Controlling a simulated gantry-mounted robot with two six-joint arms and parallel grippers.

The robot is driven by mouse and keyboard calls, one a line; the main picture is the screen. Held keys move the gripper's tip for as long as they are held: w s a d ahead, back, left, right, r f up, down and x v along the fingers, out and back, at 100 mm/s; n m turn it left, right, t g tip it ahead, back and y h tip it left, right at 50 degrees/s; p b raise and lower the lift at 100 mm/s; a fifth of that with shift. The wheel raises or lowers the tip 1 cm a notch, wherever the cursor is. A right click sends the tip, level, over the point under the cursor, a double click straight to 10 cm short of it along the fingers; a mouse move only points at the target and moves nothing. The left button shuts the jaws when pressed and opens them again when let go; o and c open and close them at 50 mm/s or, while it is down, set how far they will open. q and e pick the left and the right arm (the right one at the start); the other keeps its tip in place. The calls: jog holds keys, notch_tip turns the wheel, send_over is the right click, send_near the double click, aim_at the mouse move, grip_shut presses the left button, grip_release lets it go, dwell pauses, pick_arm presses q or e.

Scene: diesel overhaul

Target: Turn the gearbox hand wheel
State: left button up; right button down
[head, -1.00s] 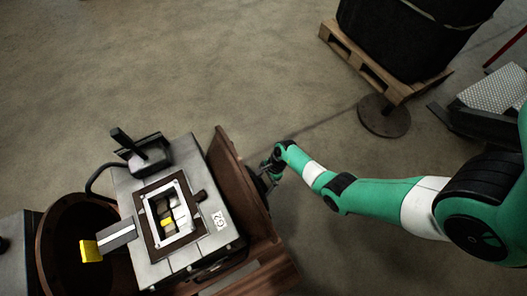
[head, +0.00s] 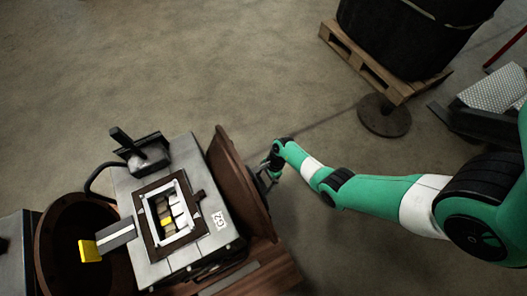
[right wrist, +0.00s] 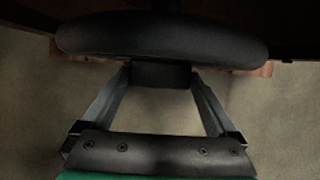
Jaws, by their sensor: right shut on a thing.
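The gearbox (head: 185,258) is a grey metal box at the lower left of the head view. Its framed top window shows pale gear teeth and one yellow tooth (head: 167,221). The hand wheel is on the box's right side, mostly hidden behind a brown panel in the head view. In the right wrist view its dark curved rim (right wrist: 160,36) spans the top. My right gripper (right wrist: 160,82) is shut on a black block-like grip (right wrist: 160,74) at this rim. It also shows small in the head view (head: 267,174). My left gripper is not in view.
The brown panel (head: 238,180) stands between the box and my right gripper. A pallet (head: 380,65) with a black container stands at the top right.

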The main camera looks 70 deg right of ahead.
jog(key=shift+w+d+f+g+y+b, duration=0.25)
jog(key=shift+g+y+b, duration=0.25)
jog(key=shift+b, duration=0.3)
jog(key=shift+s+a+r+g, duration=0.1)
jog(key=shift+g, duration=0.2)
jog(key=shift+r, duration=0.1)
grip_release()
jog(key=shift+r, duration=0.1)
jog(key=p+v, duration=0.6)
jog(key=v, duration=0.5)
jog(key=shift+d+p, duration=0.3)
jog(key=shift+d, duration=0.05)
